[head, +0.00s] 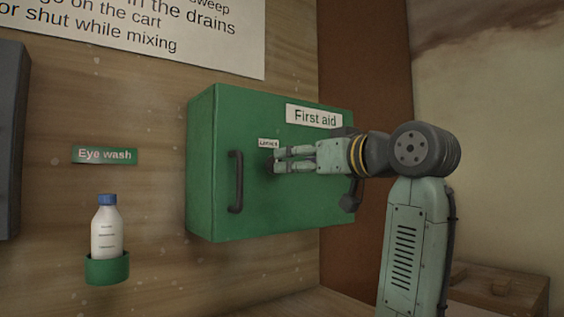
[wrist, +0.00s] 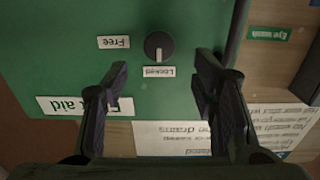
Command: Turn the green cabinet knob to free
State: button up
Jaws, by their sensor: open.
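The green cabinet (head: 225,125) labelled "First aid" hangs on the wooden wall; its door fills much of the wrist view (wrist: 60,65). Its round dark knob (wrist: 153,44) has a pale pointer line aimed at the "Locked" label (wrist: 158,72). The "Free" label (wrist: 114,42) is a quarter turn away, left in the wrist view. In the head view the knob (head: 270,165) shows just at my fingertips. My gripper (head: 277,160) is open and faces the door; in the wrist view its fingers (wrist: 161,62) are spread wide, with the knob between and just beyond the tips. Contact is not visible.
A dark bar handle (head: 236,181) stands out from the door left of my gripper. An eye wash bottle (head: 106,232) sits in a green holder (head: 107,270) on the wall. A printed sign (head: 150,30) is above. A wooden box (head: 500,288) is at lower right.

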aim_at(269, 165)
jog(key=x, duration=0.7)
jog(key=shift+p, duration=0.45)
jog(key=shift+c, duration=0.4)
grip_shut()
